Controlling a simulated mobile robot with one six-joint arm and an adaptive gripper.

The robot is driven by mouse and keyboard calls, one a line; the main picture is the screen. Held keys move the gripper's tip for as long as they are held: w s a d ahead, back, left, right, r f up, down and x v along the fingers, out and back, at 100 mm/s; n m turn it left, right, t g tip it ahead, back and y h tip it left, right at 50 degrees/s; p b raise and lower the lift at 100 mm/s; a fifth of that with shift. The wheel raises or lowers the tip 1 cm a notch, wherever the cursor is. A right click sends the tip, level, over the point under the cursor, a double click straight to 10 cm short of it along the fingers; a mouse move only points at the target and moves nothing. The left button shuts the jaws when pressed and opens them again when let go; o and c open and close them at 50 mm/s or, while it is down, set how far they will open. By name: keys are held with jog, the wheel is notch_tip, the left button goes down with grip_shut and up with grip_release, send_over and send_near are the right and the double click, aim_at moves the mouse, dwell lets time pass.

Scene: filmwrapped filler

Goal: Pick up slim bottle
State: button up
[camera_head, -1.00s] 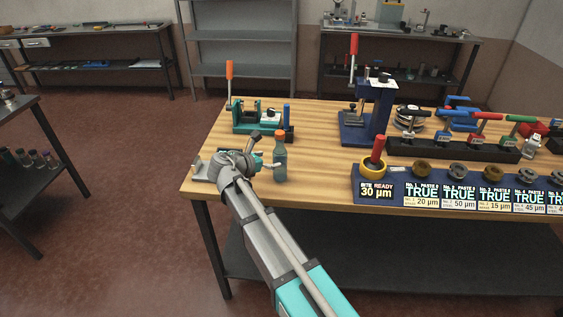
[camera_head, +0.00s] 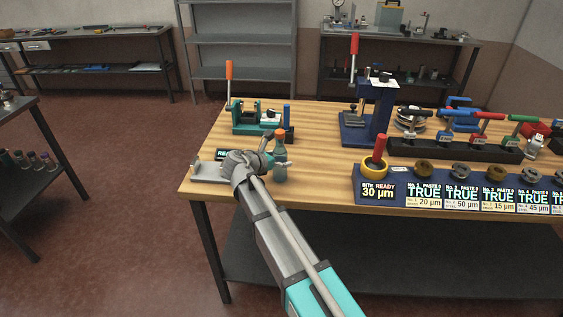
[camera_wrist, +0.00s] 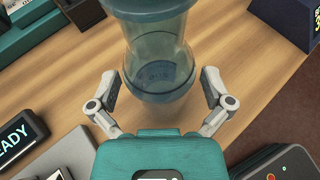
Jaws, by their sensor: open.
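The slim bottle (camera_head: 280,163) is a translucent teal bottle with an orange cap, upright on the wooden table near its left front part. In the wrist view the bottle (camera_wrist: 158,62) stands between the two open fingers of my gripper (camera_wrist: 160,90). A gap shows on each side, so the fingers appear apart from the glass. In the head view my gripper (camera_head: 270,158) is beside the bottle, partly hidden by my own wrist.
A grey plate with a small display (camera_head: 212,172) lies left of my wrist. A teal fixture with an orange lever (camera_head: 256,118) stands behind the bottle.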

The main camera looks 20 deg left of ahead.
jog(key=c, duration=1.1)
jog(key=shift+r, duration=0.15)
notch_tip(320, 180, up, 3)
jog(key=p, duration=0.3)
jog(key=s+r+p, duration=0.9)
jog(key=s+p, duration=0.1)
jog(key=s, duration=0.4)
jog(key=shift+a+r, duration=0.15)
jog(key=shift+r, duration=0.25)
